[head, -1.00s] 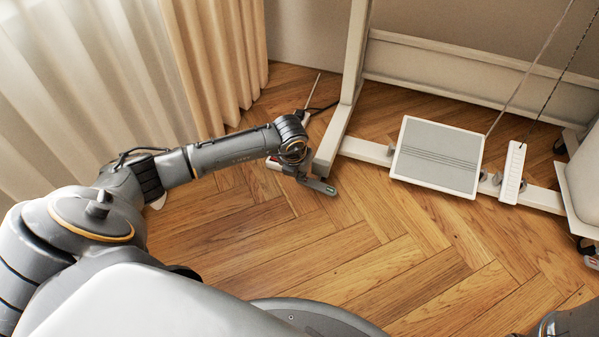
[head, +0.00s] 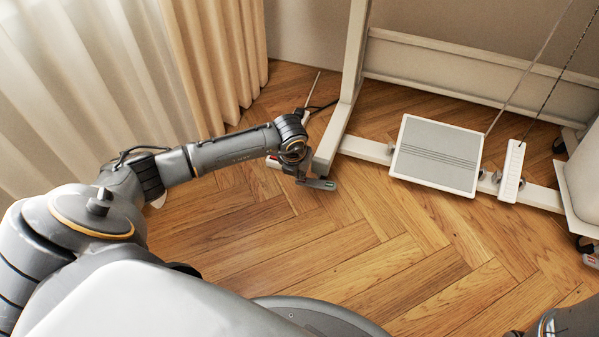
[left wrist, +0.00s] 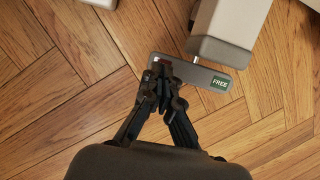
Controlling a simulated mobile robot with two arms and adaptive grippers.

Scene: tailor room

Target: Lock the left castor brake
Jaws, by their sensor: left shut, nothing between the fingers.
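The left castor brake (left wrist: 216,80) is a flat grey lever with a green FREE label, beside the end of the pale machine leg (left wrist: 228,22) in the left wrist view. In the head view the lever (head: 322,184) sticks out to the right in front of the leg's foot. My left gripper (left wrist: 160,69) is shut and empty, with its fingertips over the lever's left end, opposite the label. It seems to touch the lever, but contact is not clear. In the head view the left gripper (head: 301,176) is partly hidden by its wrist. My right gripper is out of view.
Another lever with a red label (head: 591,261) shows at the right edge. A curtain (head: 222,60) hangs behind my left arm. The front floor is clear.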

